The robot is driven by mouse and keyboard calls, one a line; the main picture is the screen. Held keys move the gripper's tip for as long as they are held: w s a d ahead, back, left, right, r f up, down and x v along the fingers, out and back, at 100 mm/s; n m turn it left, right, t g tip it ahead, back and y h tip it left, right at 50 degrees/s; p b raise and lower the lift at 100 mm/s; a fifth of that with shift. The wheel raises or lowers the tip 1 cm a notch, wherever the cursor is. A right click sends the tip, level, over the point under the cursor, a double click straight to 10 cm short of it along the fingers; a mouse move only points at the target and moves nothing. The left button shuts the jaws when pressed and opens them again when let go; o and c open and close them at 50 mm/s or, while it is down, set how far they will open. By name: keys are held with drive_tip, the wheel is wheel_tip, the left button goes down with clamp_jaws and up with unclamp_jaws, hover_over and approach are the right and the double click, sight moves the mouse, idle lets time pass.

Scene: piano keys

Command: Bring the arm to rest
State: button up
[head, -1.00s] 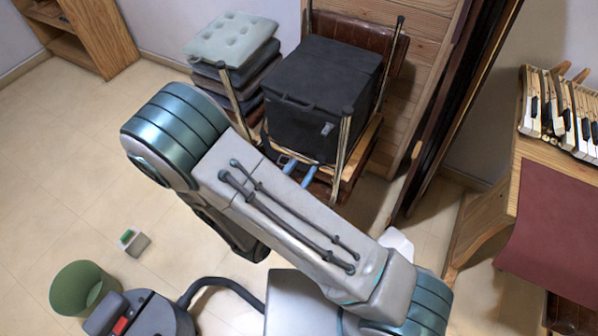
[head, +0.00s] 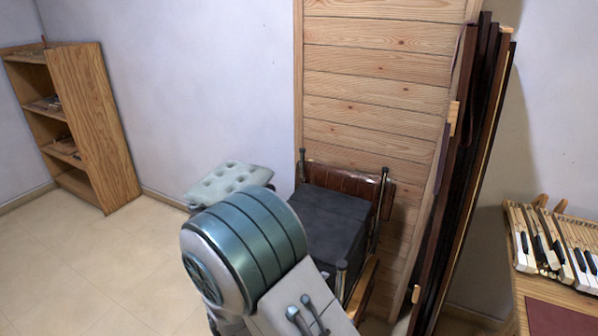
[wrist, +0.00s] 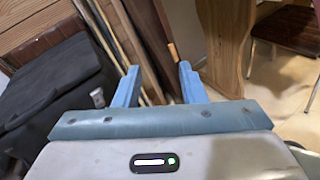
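My gripper (wrist: 158,85) shows in the wrist view with its two blue fingers spread apart. Nothing is between the fingers. Behind them are the leaning boards, with the black case to the left. In the head view, part of my arm (head: 245,255) is folded at the bottom middle, in front of the stacked stools and the black case. My gripper is out of the head view.
A black case (head: 325,222) sits on a wooden chair beside a grey-green cushion (head: 228,182). Dark boards (head: 465,170) lean at a wood panel (head: 375,95). Piano keys (head: 555,250) lie on a table at right. A shelf (head: 100,140) stands left, with open floor before it.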

drive_tip(key=s+d+r+m+g+y+p, duration=0.3)
drive_tip(key=s+d+r+m+g+y, duration=0.2)
drive_tip(key=s+d+r+m+g, duration=0.6)
drive_tip(key=w+a+r+m+t+y+p, duration=0.2)
drive_tip(key=r+m+y, duration=0.5)
drive_tip(key=m, duration=0.4)
drive_tip(key=a+t+y, duration=0.1)
drive_tip(key=t, duration=0.1)
drive_tip(key=shift+a+r+m+t, duration=0.3)
drive_tip(key=shift+a+r, duration=0.05)
drive_tip(key=shift+r, duration=0.05)
